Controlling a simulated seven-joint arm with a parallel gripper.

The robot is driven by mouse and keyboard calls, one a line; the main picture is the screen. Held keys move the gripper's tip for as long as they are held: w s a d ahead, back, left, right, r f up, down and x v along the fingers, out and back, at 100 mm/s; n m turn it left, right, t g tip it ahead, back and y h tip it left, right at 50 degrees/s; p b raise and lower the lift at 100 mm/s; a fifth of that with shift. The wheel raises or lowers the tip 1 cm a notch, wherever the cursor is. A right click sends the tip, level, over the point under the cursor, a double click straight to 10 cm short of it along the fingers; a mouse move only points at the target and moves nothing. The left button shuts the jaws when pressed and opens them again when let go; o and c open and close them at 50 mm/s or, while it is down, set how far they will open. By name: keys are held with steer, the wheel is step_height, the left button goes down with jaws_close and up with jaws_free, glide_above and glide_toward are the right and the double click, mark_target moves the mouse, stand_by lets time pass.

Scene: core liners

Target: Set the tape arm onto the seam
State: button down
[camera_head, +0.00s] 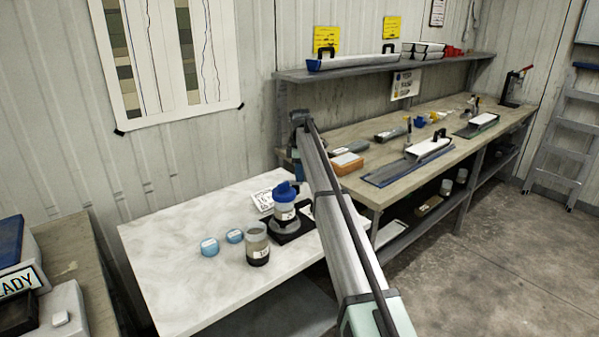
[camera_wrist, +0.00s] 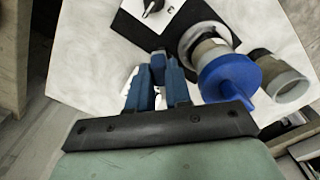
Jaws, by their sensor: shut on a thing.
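My gripper (camera_wrist: 158,75) shows in the wrist view with its blue fingers closed together around a small blue piece at their tips. The fingers hide most of it, so I cannot tell whether it is the tape arm. Beside the fingers, on the right, is a clear liner tube (camera_head: 284,212) with a blue cap (camera_wrist: 228,80). A white plate with a black knob (camera_wrist: 153,9) lies beyond the fingertips. No seam can be made out.
The workbench (camera_head: 385,170) at right is crowded with tools. The table's left part is clear.

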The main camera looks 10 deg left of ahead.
steer(key=shift+s+a+m, duration=0.15)
steer(key=shift+s+m, duration=0.4)
steer(key=shift+m, duration=0.6)
steer(key=shift+s+a+m, duration=0.1)
steer(key=shift+s+m, duration=0.4)
steer(key=shift+m, duration=0.6)
steer(key=shift+s+a+m, duration=0.15)
steer(key=shift+s+m, duration=0.4)
steer(key=shift+m, duration=0.6)
steer(key=c, duration=1)
jaws_free()
steer(key=shift+c, duration=0.2)
steer(key=shift+r, duration=0.1)
step_height(320, 180, up, 14)
